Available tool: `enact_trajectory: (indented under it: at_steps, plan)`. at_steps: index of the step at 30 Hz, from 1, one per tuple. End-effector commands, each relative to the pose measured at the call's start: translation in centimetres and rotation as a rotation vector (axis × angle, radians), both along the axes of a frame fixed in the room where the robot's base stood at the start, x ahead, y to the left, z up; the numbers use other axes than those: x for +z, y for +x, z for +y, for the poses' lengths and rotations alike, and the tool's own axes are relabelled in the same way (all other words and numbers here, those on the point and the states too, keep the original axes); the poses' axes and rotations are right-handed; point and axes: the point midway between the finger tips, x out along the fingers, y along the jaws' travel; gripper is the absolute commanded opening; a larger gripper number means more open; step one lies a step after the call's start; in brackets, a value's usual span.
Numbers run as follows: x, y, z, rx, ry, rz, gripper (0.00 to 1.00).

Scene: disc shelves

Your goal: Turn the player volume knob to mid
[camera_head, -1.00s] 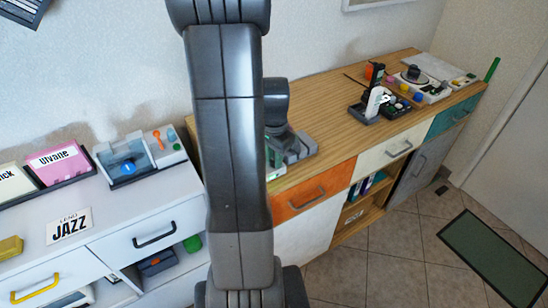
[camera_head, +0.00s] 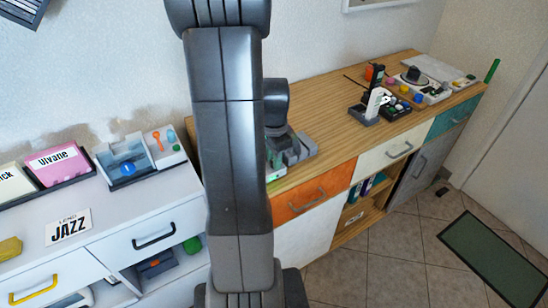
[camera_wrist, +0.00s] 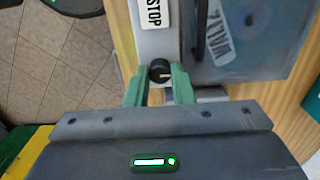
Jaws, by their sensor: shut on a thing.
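The black volume knob (camera_wrist: 160,71) sits at the near edge of the player (camera_wrist: 154,42), a light grey unit with a STOP label. A pale mark shows on the knob's face and points roughly right in the wrist view. My gripper (camera_wrist: 160,78) has its two green fingers closed on the knob, one on each side. In the head view the player (camera_head: 299,150) stands on the wooden cabinet, partly behind my arm.
A dark translucent lid (camera_wrist: 245,35) with a white label lies right beside the STOP strip. A white cabinet (camera_head: 118,222) stands on the left.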

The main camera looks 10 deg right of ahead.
Motion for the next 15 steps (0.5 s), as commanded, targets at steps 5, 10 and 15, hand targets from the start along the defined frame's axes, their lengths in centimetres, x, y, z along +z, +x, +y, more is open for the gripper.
enact_trajectory:
  at_steps: [5, 10, 15]
  plan:
    - [0.11, 0.11, -0.04, 0.001, -0.001, -0.004, 0.43]
    - [0.06, 0.06, -0.02, 0.001, 0.0, -0.002, 0.43]
    - [0.04, 0.04, -0.01, 0.001, -0.001, -0.001, 0.43]
